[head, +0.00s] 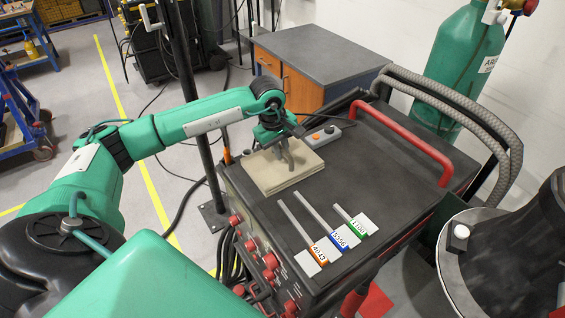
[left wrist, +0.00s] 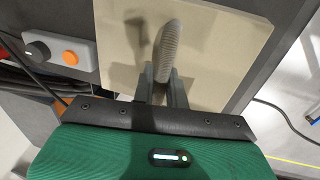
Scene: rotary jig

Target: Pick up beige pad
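The beige pad (head: 265,180) is a flat square block lying on the dark top of the machine, near its far left corner in the head view. In the left wrist view the pad (left wrist: 215,50) fills the upper middle, with a grey ridged, curved handle (left wrist: 168,42) standing up from it. My left gripper (head: 285,154) is over the pad, pointing down. Its fingers (left wrist: 162,88) are on either side of the handle's near end. Whether they press on it cannot be told. My right gripper is not in view.
A small grey box with an orange button (head: 324,136) sits just behind the pad. Several labelled tags with grey strips (head: 316,227) lie in front on the machine top. A red handle bar (head: 405,140) runs along the right. A grey cabinet (head: 315,55) stands behind.

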